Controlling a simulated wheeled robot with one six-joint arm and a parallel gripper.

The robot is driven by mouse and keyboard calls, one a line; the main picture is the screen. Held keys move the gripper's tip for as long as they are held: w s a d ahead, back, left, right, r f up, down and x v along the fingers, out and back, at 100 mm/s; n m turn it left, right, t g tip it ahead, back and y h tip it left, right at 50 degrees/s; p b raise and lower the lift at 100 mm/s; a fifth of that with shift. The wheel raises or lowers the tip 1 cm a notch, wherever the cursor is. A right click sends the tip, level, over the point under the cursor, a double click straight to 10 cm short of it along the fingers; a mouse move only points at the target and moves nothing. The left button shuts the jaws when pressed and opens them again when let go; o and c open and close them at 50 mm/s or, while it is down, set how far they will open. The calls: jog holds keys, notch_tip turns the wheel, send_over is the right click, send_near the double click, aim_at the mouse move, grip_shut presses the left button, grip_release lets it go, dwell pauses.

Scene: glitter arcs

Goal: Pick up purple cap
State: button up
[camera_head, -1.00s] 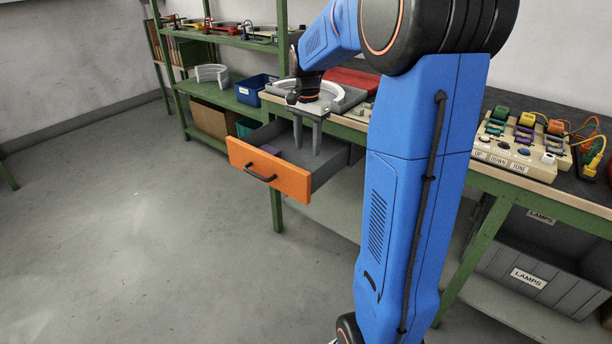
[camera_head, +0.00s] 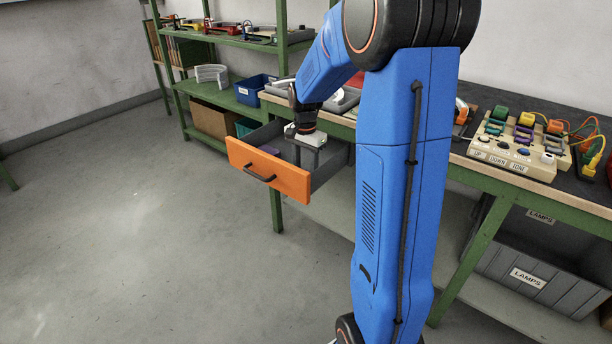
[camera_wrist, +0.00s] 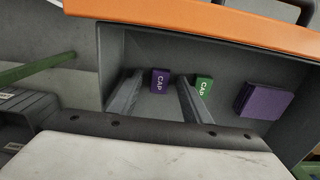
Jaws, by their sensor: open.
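The purple cap (camera_wrist: 160,81), a small block marked CAP, lies on the floor of the open drawer. In the wrist view it shows between the two fingers of my gripper (camera_wrist: 158,78), closer to the left fingertip. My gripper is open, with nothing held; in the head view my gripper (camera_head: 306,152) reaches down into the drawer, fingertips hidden. I cannot tell whether a finger touches the cap. A green cap (camera_wrist: 204,86), also marked CAP, lies just right of the right finger.
A larger purple block (camera_wrist: 263,101) lies at the drawer's right in the wrist view. The drawer (camera_head: 270,172) has an orange front (camera_wrist: 200,22) and grey walls around my fingers. A workbench with a button panel (camera_head: 515,150) stands to the right.

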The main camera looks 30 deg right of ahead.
jog(key=shift+c, duration=0.6)
grip_shut()
